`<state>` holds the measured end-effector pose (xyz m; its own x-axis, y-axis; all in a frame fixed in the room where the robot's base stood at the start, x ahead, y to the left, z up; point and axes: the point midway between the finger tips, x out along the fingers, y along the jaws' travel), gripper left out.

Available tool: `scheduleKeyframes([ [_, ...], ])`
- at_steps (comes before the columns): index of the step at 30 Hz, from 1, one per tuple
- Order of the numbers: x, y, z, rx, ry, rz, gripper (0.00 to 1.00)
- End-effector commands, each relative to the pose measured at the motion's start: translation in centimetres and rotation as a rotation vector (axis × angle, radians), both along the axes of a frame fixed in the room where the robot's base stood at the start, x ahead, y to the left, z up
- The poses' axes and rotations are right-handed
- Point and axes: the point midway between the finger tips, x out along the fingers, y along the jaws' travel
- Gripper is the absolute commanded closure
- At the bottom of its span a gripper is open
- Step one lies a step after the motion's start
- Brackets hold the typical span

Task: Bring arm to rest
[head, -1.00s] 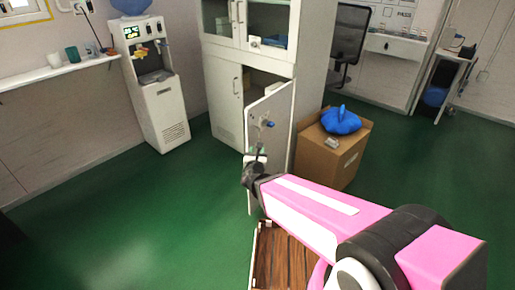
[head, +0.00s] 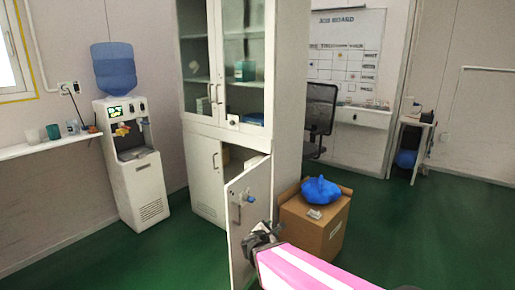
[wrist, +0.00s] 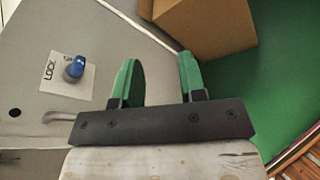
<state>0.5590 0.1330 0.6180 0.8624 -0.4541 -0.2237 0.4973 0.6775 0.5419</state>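My pink arm (head: 305,272) reaches up from the bottom of the head view. Its dark gripper (head: 262,234) is in front of the open lower cabinet door (head: 241,222). In the wrist view my gripper (wrist: 160,72) has two green fingers set apart with nothing between them. The grey door panel with a blue lock knob (wrist: 74,67) and a "LOCK" label is to the left of the fingers. I cannot tell whether the gripper touches the door.
A cardboard box (head: 318,235) with a blue bag (head: 321,190) on top stands right of the door. The tall cabinet (head: 204,160) stands behind. A water dispenser (head: 141,187) and a wall shelf (head: 52,147) are at left. Green floor is clear at left and right.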

Motion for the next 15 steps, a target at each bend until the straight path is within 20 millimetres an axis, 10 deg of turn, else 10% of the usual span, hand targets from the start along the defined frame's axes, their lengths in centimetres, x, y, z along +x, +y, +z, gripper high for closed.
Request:
scheduleKeyframes([
  [6,-1.3,-7.8,-1.8,0.408,0.013,-0.401,0.62],
  [15,-5.0,-13.4,-4.6,0.939,0.015,-0.967,0.62],
])
